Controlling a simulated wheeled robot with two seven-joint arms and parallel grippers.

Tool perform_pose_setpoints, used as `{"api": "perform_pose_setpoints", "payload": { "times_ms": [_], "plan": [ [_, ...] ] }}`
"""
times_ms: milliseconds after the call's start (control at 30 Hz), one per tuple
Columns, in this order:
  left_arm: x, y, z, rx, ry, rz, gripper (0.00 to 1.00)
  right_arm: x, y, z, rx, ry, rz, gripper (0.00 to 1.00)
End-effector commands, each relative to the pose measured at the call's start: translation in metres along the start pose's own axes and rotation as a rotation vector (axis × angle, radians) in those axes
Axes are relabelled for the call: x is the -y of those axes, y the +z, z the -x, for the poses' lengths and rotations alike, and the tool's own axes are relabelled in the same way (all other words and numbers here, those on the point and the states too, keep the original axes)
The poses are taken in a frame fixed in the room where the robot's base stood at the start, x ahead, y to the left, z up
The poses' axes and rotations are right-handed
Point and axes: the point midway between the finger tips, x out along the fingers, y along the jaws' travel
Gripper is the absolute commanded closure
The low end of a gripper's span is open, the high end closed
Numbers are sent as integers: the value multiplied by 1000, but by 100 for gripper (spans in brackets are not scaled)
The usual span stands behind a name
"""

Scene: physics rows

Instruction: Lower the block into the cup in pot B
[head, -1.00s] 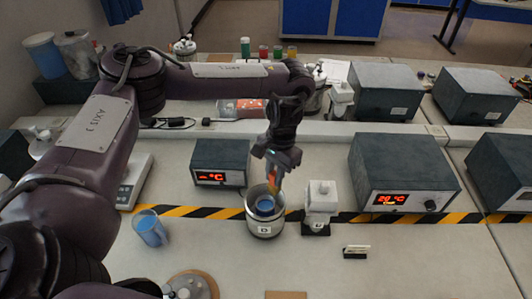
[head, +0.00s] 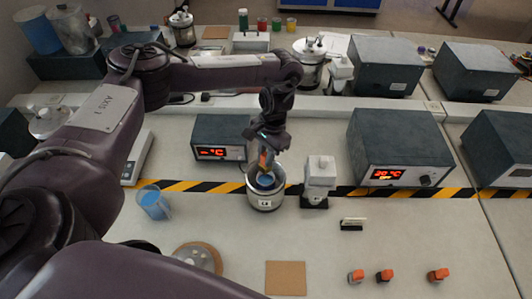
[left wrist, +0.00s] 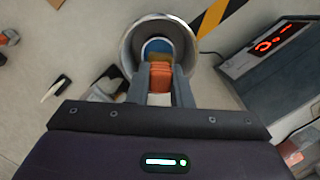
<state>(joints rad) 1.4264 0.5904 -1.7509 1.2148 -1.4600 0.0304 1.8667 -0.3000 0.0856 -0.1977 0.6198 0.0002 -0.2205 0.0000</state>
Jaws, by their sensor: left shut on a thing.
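My left gripper (head: 264,158) is shut on an orange block (left wrist: 160,76) and points down over a metal pot. The pot (head: 265,203) stands on the bench and bears a small label that I cannot read surely. A blue cup (head: 265,182) is inside the pot; its blue inside (left wrist: 158,46) also shows in the left wrist view, just past the block. The block hides part of the cup, and I cannot tell whether its lower end is inside the cup's rim. My right gripper is not in view.
A white device (head: 319,180) stands close right of the pot, and a box with a red display (head: 221,140) stands behind it. A beaker of blue liquid (head: 153,203) is to the left. Three small orange-topped pieces lie front right.

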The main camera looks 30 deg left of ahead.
Motion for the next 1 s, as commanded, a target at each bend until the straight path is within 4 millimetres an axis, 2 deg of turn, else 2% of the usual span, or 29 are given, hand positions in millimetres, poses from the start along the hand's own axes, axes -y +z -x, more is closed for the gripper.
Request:
{"api": "perform_pose_setpoints", "payload": {
  "times_ms": [33,200,700,1000],
  "plan": [
    [0,-2,-6,-1,0,0,100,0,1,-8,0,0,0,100],
    [0,-3,-16,-1,1,0,100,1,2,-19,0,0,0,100],
    [0,-9,-49,0,1,0,100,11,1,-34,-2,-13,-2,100],
    [0,-13,-67,0,1,1,100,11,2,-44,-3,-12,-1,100]
  ]
}}
